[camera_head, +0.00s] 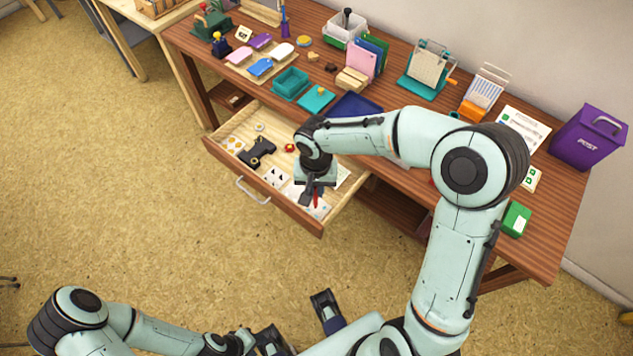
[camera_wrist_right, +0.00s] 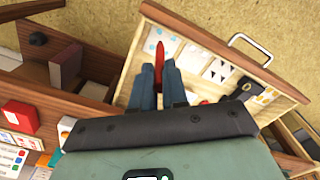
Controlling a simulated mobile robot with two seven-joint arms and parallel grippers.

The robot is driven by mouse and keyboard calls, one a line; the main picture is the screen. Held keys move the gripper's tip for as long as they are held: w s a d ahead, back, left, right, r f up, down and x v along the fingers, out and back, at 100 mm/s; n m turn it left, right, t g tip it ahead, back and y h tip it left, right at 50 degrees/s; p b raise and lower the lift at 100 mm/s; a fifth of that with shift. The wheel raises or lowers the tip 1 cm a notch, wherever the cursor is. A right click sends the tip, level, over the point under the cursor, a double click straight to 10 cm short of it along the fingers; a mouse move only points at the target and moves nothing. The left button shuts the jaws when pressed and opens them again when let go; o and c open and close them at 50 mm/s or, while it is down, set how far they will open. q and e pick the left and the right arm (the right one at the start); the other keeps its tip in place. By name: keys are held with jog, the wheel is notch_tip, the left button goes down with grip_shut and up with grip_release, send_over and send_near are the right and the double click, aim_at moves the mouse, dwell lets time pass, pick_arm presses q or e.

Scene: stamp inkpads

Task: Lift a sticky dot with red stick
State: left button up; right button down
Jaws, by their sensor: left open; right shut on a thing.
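My right gripper (camera_head: 311,196) is over the open drawer (camera_head: 223,176) and is shut on a red stick (camera_head: 316,201). In the right wrist view the red stick (camera_wrist_right: 159,62) sticks out between the fingers (camera_wrist_right: 159,80), pointing towards the drawer's front. Pale sheets (camera_wrist_right: 191,58) with small marks lie in the drawer beside the stick. I cannot tell whether the stick's tip touches a sheet. A card with yellow dots (camera_head: 234,144) lies at the drawer's left. My left gripper (camera_head: 299,325) is open and empty, low in the head view, away from the desk.
The drawer also holds a black tool (camera_head: 257,152), a card with dark triangles (camera_head: 274,177) and a small red item (camera_head: 290,148). Above it, the desk carries a teal pad (camera_head: 316,99), a dark blue tray (camera_head: 355,107) and a purple box (camera_head: 590,138). The floor in front is clear.

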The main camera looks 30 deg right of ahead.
jog(key=b, duration=0.3)
send_over(316, 207)
jog(key=shift+w+d+f, duration=0.1)
jog(key=shift+f, duration=1.1)
jog(key=shift+w+d+f, duration=0.1)
jog(key=shift+f, duration=1.65)
jog(key=shift+f+b, duration=0.6)
jog(key=shift+b, duration=0.3)
jog(key=shift+r, duration=0.15)
jog(key=shift+w+r+p, duration=0.1)
jog(key=shift+r+p, duration=2.25)
jog(key=shift+r, duration=1.1)
